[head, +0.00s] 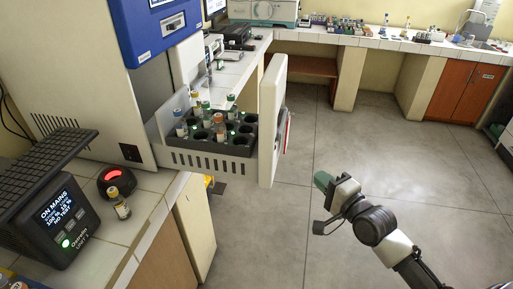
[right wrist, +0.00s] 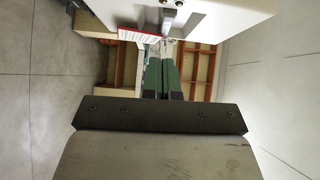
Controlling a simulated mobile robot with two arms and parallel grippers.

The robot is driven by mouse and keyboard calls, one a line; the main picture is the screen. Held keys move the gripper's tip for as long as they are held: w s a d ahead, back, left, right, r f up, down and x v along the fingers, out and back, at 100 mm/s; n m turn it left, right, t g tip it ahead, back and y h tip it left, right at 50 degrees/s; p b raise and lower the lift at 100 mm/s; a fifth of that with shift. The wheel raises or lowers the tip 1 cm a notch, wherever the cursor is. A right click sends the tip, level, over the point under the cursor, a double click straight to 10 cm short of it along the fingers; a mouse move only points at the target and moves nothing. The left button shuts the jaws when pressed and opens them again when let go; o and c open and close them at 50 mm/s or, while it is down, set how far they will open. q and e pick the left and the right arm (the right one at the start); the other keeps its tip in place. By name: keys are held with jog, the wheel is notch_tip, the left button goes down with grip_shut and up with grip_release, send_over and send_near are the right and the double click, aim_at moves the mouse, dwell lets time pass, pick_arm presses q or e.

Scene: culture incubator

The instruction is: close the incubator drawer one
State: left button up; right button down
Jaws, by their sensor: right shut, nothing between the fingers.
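The incubator drawer (head: 213,161) is pulled out from the white incubator (head: 75,65). Its pale front panel (head: 270,122) stands upright at the drawer's right end, over the floor. A dark rack (head: 239,146) in the drawer holds several capped vials, with some empty holes. My right gripper (head: 321,181) is right of and apart from the front panel in the head view. Its green fingers are shut and empty. In the right wrist view, the fingers (right wrist: 165,78) point toward a white panel (right wrist: 205,14) across the top, likely the drawer front. My left gripper is not in view.
A control unit (head: 62,218), a round device with a red light (head: 117,181) and a small vial (head: 119,204) stand on the near counter (head: 150,205). The floor (head: 330,125) right of the drawer is clear. Benches line the back wall.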

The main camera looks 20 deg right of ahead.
jog(key=r, duration=0.1)
jog(key=p, duration=0.2)
send_near(274, 146)
jog(key=w+d, duration=0.3)
jog(key=w, duration=0.1)
jog(key=w+a, duration=0.1)
jog(key=w+a+p, duration=0.1)
jog(key=shift+w+a+f, duration=0.1)
jog(key=shift+w+a, duration=0.1)
jog(key=shift+a, duration=0.1)
jog(key=shift+w+a, duration=0.25)
jog(key=shift+a, duration=0.3)
jog(key=shift+f, duration=0.15)
jog(key=shift+a, duration=0.1)
